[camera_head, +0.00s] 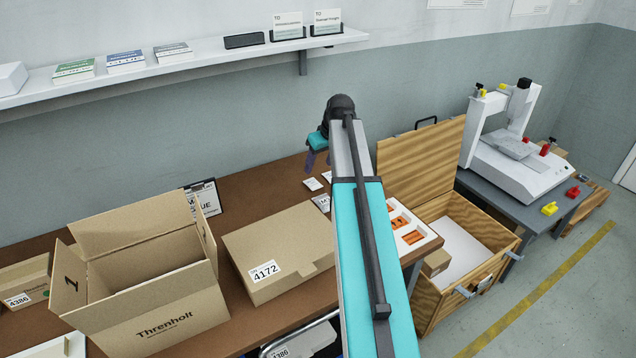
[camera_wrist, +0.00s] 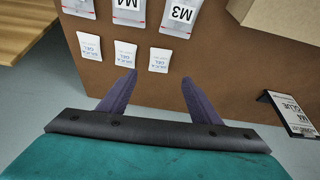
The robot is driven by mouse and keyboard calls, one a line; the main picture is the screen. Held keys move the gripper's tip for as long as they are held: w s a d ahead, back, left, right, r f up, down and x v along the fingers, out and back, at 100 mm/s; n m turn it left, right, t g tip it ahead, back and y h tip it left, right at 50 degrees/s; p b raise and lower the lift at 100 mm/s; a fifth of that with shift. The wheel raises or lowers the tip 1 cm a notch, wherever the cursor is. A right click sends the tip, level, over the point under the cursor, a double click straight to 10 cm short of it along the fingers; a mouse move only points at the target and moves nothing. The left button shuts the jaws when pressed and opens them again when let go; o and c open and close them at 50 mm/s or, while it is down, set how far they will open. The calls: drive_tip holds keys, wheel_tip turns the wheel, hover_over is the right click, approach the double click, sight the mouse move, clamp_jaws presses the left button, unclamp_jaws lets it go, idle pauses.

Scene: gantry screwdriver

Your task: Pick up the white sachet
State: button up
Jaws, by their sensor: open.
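Three small white sachets with blue print lie flat in a row on the brown table; the wrist view shows the left one (camera_wrist: 90,46), the middle one (camera_wrist: 125,54) and the right one (camera_wrist: 159,60). A small white sachet (camera_head: 312,184) also shows in the head view. My gripper (camera_wrist: 157,79) is open and empty, its purple fingers spread near the middle and right sachets. In the head view my gripper (camera_head: 316,161) hangs above the table's back edge, and my arm hides part of the table.
Larger bags marked M4 (camera_wrist: 129,10) and M3 (camera_wrist: 181,15) lie beside the sachets. A closed carton (camera_head: 280,250) and an open Threnholt box (camera_head: 150,320) stand left. A tray with orange parts (camera_head: 425,238) and a wooden crate (camera_head: 430,300) are right. A shelf (camera_head: 225,52) runs above.

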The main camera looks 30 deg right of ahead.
approach(313, 182)
drive_tip(key=shift+x, duration=1.3)
drive_tip(key=shift+f, duration=0.1)
drive_tip(key=shift+p+x, duration=0.5)
drive_tip(key=shift+x, duration=1.95)
drive_tip(key=shift+s, duration=0.1)
drive_tip(key=c, duration=1.1)
